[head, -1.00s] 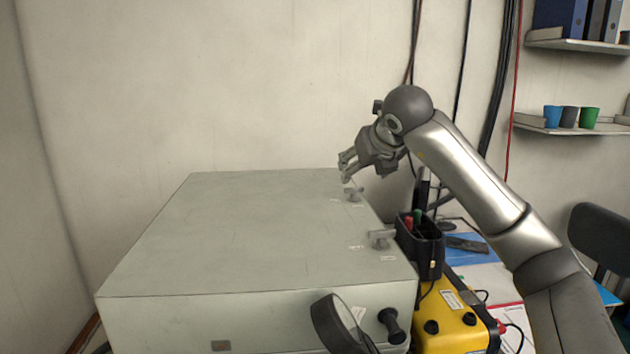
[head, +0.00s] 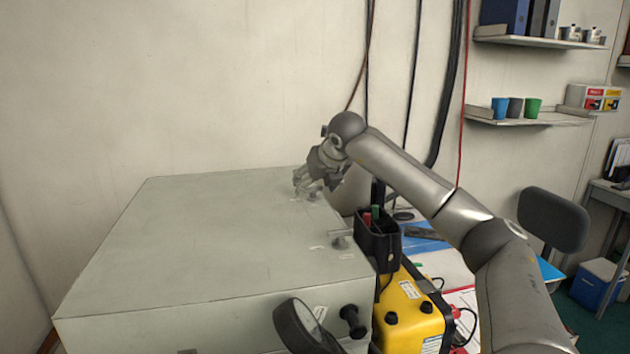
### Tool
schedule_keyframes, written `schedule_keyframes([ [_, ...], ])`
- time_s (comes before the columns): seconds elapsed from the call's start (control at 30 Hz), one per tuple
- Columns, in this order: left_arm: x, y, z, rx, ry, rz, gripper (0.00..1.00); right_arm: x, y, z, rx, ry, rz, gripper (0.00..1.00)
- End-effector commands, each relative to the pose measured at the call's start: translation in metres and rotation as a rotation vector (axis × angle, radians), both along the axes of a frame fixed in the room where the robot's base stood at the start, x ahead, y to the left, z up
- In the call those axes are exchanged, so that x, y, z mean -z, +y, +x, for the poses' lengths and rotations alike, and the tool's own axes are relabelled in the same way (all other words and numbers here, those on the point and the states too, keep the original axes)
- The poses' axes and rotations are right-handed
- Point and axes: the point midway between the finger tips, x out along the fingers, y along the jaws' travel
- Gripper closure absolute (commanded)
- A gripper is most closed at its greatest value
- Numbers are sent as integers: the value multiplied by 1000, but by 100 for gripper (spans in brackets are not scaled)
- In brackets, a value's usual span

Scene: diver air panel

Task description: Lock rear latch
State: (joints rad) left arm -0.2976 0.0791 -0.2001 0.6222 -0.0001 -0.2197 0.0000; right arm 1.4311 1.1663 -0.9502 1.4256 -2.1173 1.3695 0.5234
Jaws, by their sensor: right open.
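The grey-green panel box (head: 200,235) fills the lower left of the head view. The rear latch (head: 312,196) is a small grey handle near the far right corner of its top, partly covered by my fingers. The front latch (head: 341,240) sits nearer on the same right edge. My right gripper (head: 303,186) is open at the rear latch, with its fingers pointing down and left. I cannot tell whether the fingers touch the latch.
A black holder (head: 378,240) with red and green items stands right of the box, above a yellow case (head: 410,312). The box top's middle is clear.

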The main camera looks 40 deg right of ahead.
Motion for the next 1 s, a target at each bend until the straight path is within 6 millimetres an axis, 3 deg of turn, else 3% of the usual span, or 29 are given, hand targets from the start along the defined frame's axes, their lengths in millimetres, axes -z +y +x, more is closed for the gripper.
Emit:
schedule_keyframes([
  [0.33,-1,0,-1,0,2,0,62,4,-1,3,1,0,-1,32],
  [0.7,-1,1,-3,0,5,1,62,3,-1,3,1,0,-1,78],
  [1.0,4,1,-4,0,6,1,62,4,2,5,120,-1,-1,78],
])
